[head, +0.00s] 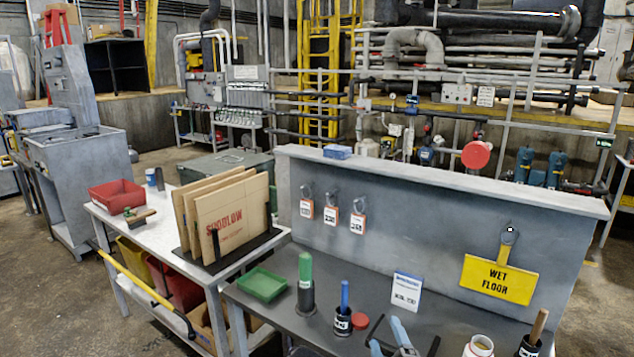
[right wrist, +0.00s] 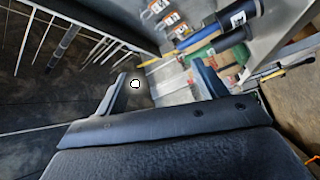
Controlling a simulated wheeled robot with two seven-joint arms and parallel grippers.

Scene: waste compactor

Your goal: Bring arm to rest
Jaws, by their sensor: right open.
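My right gripper (head: 388,338) shows at the bottom of the head view, low over the front of the dark workbench (head: 330,290). Its two blue-grey fingers stand apart with nothing between them. In the right wrist view, my right gripper (right wrist: 162,88) also has its fingers spread and empty. The green-topped cylinder (head: 305,283) and the blue-handled tool in a black cup (head: 343,318) stand to its left in the head view. My left gripper is not in view.
A white card (head: 406,291) stands behind the gripper. A white jar (head: 479,347) and a wood-handled tool (head: 534,335) are to its right. A grey panel (head: 420,200) with hanging tags and a yellow sign (head: 499,279) closes off the bench's back. A cart with cardboard (head: 231,222) stands left.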

